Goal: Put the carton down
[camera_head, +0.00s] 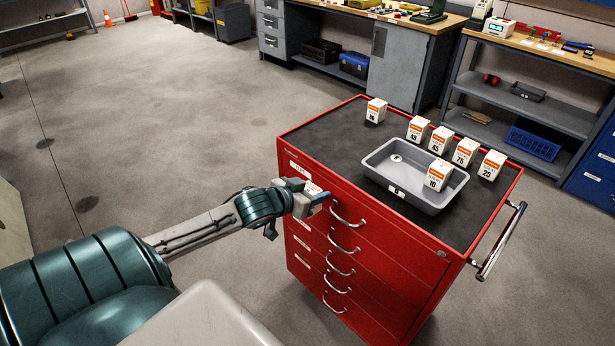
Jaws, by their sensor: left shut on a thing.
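My left gripper (308,201) is shut on a small white and orange carton (313,187), which is mostly hidden by the fingers. The gripper shows in front of the red cart's (393,256) drawer face, near its left end. The exact gap to the cart is hard to tell. A grey tray (408,192) lies on the cart's dark top, with a carton marked 10 (438,175) in its right part. My right gripper is out of view.
Other cartons stand on the cart top: one alone (376,111) at the far left corner and several in a row (440,140) behind the tray. The dark top left of the tray (325,135) is bare. A side handle (500,242) sticks out right. Workbenches stand behind.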

